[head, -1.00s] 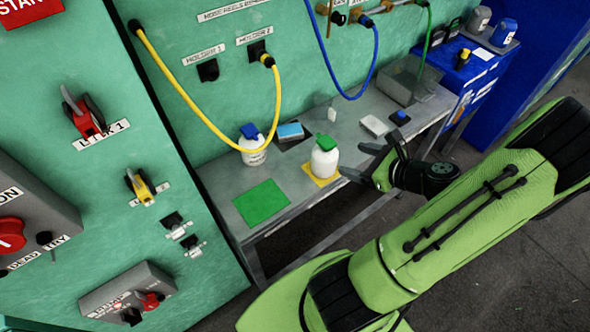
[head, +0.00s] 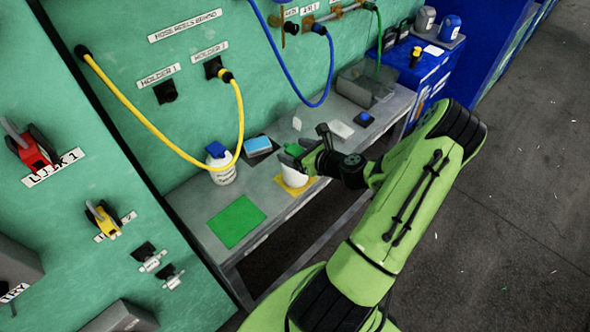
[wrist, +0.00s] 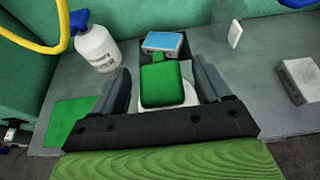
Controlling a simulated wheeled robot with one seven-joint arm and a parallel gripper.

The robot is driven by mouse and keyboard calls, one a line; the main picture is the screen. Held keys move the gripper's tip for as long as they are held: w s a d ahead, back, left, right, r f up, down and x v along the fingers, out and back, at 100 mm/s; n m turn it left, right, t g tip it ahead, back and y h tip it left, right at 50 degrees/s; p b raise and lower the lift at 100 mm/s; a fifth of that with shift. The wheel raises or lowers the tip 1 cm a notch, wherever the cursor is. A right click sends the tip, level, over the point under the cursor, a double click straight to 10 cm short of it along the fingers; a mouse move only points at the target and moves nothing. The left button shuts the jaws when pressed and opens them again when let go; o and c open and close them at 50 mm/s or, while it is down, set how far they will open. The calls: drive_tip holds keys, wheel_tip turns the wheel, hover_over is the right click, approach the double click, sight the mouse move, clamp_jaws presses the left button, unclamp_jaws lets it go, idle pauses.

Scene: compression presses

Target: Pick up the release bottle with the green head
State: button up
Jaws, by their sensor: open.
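The release bottle with the green head shows in the wrist view (wrist: 166,84), with its white body partly hidden below the head. In the head view its white body (head: 294,177) stands on a yellow mat (head: 291,190), largely covered by my gripper. My gripper (wrist: 165,80) is open, with one finger on each side of the green head. I cannot tell whether the fingers touch the bottle. In the head view my gripper (head: 305,155) is at the bottle's upper part, reaching in from the right.
A white bottle with a blue head (head: 221,165) stands to the left. A green mat (head: 237,222) lies in front of it. A blue-topped sponge or block (head: 259,146) is behind. A yellow hose (head: 155,125) hangs from the wall. A pale block (wrist: 302,80) lies to the right.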

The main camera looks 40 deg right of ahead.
drive_tip(key=shift+w+f, duration=0.1)
drive_tip(key=shift+w, duration=0.15)
drive_tip(key=shift+s, duration=0.15)
drive_tip(key=shift+c, duration=0.2)
